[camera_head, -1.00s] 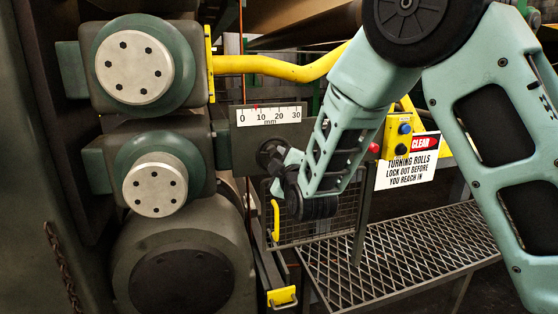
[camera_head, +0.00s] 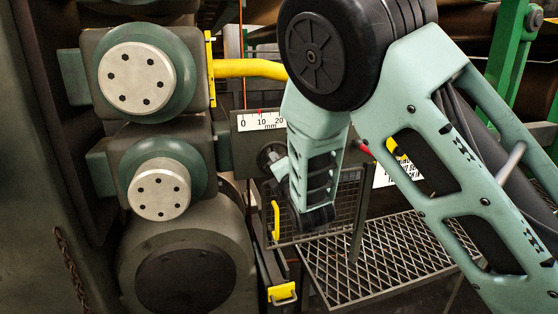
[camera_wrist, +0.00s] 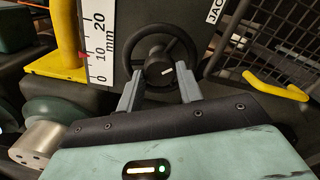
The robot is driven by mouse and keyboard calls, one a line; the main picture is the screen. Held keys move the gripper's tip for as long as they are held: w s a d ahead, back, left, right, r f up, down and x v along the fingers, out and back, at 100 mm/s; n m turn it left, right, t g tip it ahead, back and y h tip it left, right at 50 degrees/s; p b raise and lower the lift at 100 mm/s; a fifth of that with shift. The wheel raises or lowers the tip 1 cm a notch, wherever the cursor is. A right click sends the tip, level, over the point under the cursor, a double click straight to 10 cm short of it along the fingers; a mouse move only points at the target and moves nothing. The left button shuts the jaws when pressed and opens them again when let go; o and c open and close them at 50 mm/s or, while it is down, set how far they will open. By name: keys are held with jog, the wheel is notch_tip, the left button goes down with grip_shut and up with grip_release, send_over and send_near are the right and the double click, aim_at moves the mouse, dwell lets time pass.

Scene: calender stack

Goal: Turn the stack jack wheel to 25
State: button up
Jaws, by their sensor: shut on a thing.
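The jack wheel is a small black handwheel (camera_wrist: 166,38) with a dark hub and a pale mark, seen in the wrist view. In the head view its left part (camera_head: 268,156) shows beside my gripper (camera_head: 280,168). In the wrist view my gripper (camera_wrist: 160,85) has its two grey fingers spread at the wheel's near rim, shut on the wheel. The white mm scale (camera_head: 252,122) is above the wheel. Its red pointer (camera_wrist: 83,54) stands near the 10 mark. My arm hides the scale's right end in the head view.
A yellow pipe (camera_head: 250,68) runs above the scale. A wire mesh guard with a yellow handle (camera_head: 276,220) is below the wheel, and a metal grating (camera_head: 375,255) lies at the lower right. Large roll housings (camera_head: 160,190) fill the left side.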

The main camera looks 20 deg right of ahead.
jog(key=n+p, duration=0.3)
jog(key=n, duration=2.1)
jog(key=shift+n, duration=0.4)
jog(key=o, duration=1)
